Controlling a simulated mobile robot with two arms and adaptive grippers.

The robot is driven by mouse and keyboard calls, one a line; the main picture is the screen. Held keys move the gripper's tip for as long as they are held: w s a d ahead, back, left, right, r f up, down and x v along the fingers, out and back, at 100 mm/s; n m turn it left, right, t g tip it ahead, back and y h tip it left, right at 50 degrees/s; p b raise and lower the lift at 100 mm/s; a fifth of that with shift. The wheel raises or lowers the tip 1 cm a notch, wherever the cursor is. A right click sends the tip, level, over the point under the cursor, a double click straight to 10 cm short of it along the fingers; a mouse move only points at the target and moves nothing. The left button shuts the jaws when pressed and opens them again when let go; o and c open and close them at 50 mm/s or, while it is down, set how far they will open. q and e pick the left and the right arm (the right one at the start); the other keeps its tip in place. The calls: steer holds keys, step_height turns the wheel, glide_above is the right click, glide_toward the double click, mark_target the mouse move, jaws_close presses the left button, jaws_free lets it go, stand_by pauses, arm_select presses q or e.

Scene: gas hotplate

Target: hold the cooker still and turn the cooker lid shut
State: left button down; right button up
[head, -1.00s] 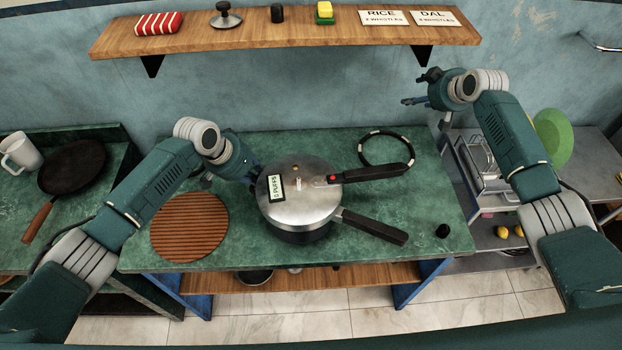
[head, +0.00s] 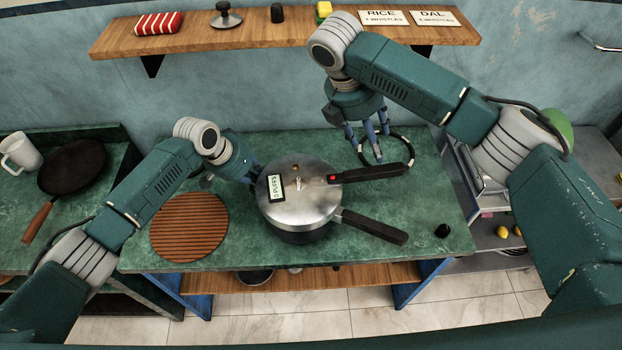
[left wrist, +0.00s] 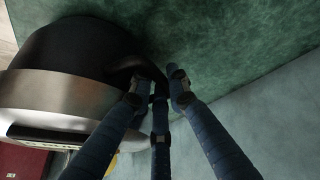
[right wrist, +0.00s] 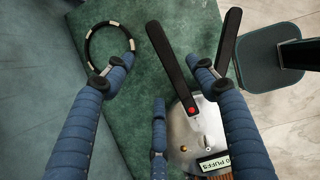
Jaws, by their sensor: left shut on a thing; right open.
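The steel pressure cooker (head: 300,222) stands on the green counter. Its lid (head: 290,190) carries a "0 PUFFS" label. The black lid handle (head: 375,172) with a red dot points right, swung apart from the lower body handle (head: 375,227). My left gripper (head: 256,178) is at the cooker's left side; in the left wrist view (left wrist: 158,85) its fingers close on the small black side grip (left wrist: 125,72). My right gripper (head: 368,155) is open and empty above and behind the lid handle, which shows between its spread fingers in the right wrist view (right wrist: 160,85).
A dark ring (head: 405,148) with light bands lies behind the lid handle, under my right fingers. A round slatted wooden mat (head: 188,227) lies left of the cooker. A small black knob (head: 442,230) stands at the right. The wall shelf (head: 200,42) is above, near my right wrist.

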mark_target(383, 167)
arm_select(q)
steer(key=shift+f, duration=0.1)
arm_select(e)
steer(key=shift+s+d+f, duration=0.1)
steer(key=shift+d+f, duration=0.15)
steer(key=shift+f, duration=0.2)
steer(key=x, duration=1.1)
steer(key=shift+r, duration=0.1)
jaws_close()
